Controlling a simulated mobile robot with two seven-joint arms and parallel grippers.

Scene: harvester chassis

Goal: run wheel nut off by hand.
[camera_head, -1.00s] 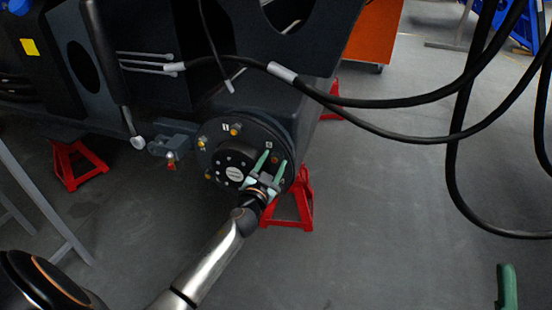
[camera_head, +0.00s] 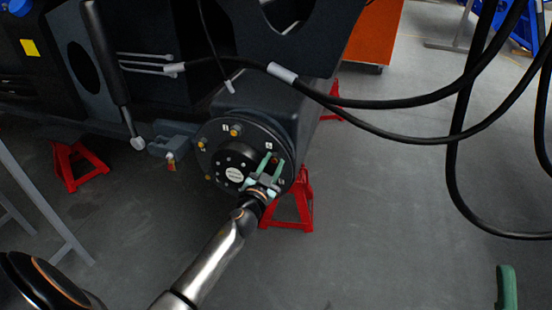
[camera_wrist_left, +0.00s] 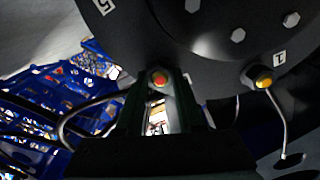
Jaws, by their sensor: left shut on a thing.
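The dark round wheel hub (camera_head: 222,150) on the chassis carries several wheel nuts around its rim, with brass-coloured ones (camera_head: 236,131) at its upper left. My left gripper (camera_head: 273,163) is at the hub's right side, its green fingers shut on one wheel nut. That nut, with an orange-red centre, shows between the fingertips in the left wrist view (camera_wrist_left: 159,78). The fingers hide part of its sides. Another nut (camera_wrist_left: 264,83) sits on the flange to the right there, beside a number label. Part of my right gripper (camera_head: 507,287), a green finger, shows at the bottom right edge.
Red stands (camera_head: 288,207) are under the chassis, one close behind the hub. Black hoses (camera_head: 400,101) hang across the upper right. A grey fitting (camera_head: 172,139) juts out left of the hub.

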